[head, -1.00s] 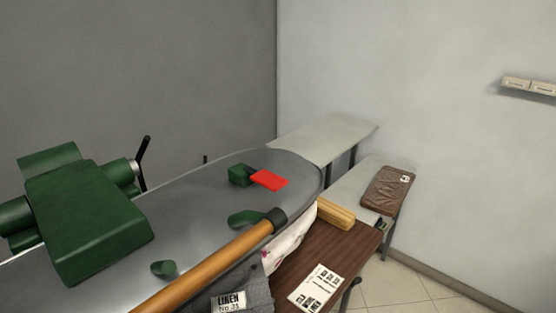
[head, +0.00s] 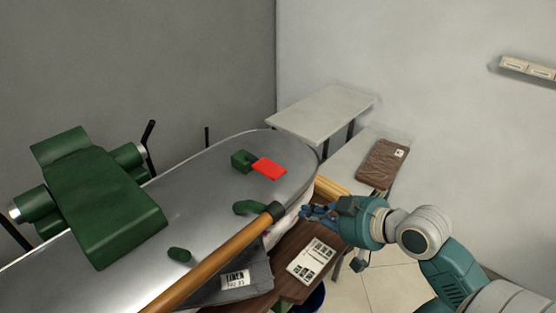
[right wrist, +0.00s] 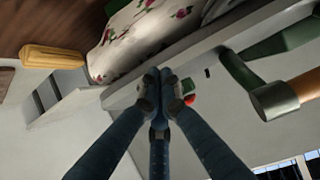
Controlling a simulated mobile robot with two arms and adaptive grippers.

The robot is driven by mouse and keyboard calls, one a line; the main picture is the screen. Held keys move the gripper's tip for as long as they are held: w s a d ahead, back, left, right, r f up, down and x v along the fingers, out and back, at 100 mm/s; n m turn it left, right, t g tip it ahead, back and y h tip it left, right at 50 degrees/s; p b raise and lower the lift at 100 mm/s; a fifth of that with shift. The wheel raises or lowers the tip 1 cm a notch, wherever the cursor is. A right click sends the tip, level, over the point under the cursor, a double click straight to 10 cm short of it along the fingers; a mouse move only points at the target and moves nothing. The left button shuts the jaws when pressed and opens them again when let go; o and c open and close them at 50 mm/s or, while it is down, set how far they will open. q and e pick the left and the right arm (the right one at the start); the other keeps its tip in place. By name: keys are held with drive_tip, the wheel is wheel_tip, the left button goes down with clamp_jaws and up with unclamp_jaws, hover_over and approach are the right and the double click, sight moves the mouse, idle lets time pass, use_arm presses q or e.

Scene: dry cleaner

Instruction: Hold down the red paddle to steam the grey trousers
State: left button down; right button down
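The red paddle (head: 268,170) sits on the far end of the grey steam press (head: 205,180), beside a small green block (head: 242,160). My right gripper (head: 308,213) is beside the press's right edge, below and right of the paddle and apart from it. In the right wrist view its fingers (right wrist: 158,88) are close together with nothing seen between them. A small red patch (right wrist: 190,99) shows just behind the fingertips. A grey cloth (head: 258,277) hangs at the press's front edge by a paper label; I cannot tell if it is the trousers. My left gripper is out of view.
A wooden handle with a dark end (head: 225,252) crosses in front of the press. A floral cloth (right wrist: 140,38) and a yellow wooden block (right wrist: 52,57) are near my right gripper. A brown table (head: 282,268) holds a printed sheet (head: 312,261). A wrapped brown parcel (head: 383,163) lies behind.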

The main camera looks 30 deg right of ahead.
wheel_tip(320, 180, up, 14)
drive_tip(key=w+n+t+y, duration=0.1)
drive_tip(key=t, duration=0.2)
drive_tip(key=shift+w+d+r+y, duration=0.2)
drive_tip(key=shift+w+d+y, duration=0.1)
drive_tip(key=shift+w+y, duration=0.1)
drive_tip(key=p, duration=0.4)
hover_over(277, 173)
drive_tip(key=shift+s+d+f, duration=0.1)
drive_tip(key=shift+s+f, duration=0.05)
drive_tip(key=shift+f, duration=0.3)
drive_tip(key=shift+s+d+f, duration=0.1)
drive_tip(key=shift+s+f, duration=0.05)
drive_tip(key=shift+f, duration=0.3)
drive_tip(key=f, duration=0.2)
drive_tip(key=f+p, duration=0.1)
drive_tip(key=shift+w+a+f, duration=0.25)
drive_tip(key=shift+w+f, duration=0.05)
drive_tip(key=shift+f, duration=0.05)
drive_tip(key=shift+s+f, duration=0.15)
drive_tip(key=shift+f, duration=0.3)
drive_tip(key=shift+f, duration=0.1)
